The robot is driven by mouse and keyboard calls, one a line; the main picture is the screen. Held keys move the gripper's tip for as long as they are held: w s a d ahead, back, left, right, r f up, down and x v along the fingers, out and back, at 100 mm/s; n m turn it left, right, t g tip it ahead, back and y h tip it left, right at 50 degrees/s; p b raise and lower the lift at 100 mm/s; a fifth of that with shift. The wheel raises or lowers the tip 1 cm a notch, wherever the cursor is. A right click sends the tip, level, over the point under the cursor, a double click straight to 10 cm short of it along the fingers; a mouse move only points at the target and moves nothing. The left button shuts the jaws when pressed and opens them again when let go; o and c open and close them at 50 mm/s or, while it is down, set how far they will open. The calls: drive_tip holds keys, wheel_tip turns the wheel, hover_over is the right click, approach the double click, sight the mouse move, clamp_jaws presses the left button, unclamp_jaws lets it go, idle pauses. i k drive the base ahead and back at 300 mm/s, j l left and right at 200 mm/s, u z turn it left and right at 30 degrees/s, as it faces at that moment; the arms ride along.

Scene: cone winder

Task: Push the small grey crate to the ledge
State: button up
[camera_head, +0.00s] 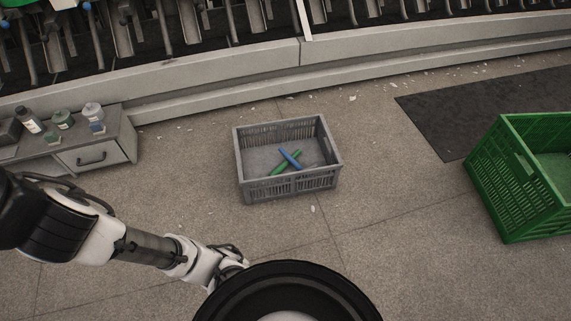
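The small grey crate (262,192) stands upright on the floor in the middle of the view. A blue stick-like piece (290,159) and a green one (279,168) lie crossed inside it. The long grey ledge (220,95) runs along the foot of the machine behind the crate, with a strip of bare floor between them. My arm reaches in from the left, and my gripper (232,266) is low in the view, in front of and to the left of the crate, apart from it. Its fingers are too small and partly hidden to read.
A low grey cabinet (108,147) with bottles on top stands at the left by the ledge. A large green crate (508,190) stands at the right, near a dark mat (485,110). The floor around the grey crate is clear apart from small white scraps.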

sight(255, 164)
drive_tip(key=i+j+z, duration=0.7)
drive_tip(key=j, duration=0.15)
drive_tip(key=i+j+z, duration=0.2)
drive_tip(key=j, duration=0.15)
drive_tip(key=i+j+z, duration=0.1)
drive_tip(key=j+z, duration=0.15)
drive_tip(key=j, duration=0.15)
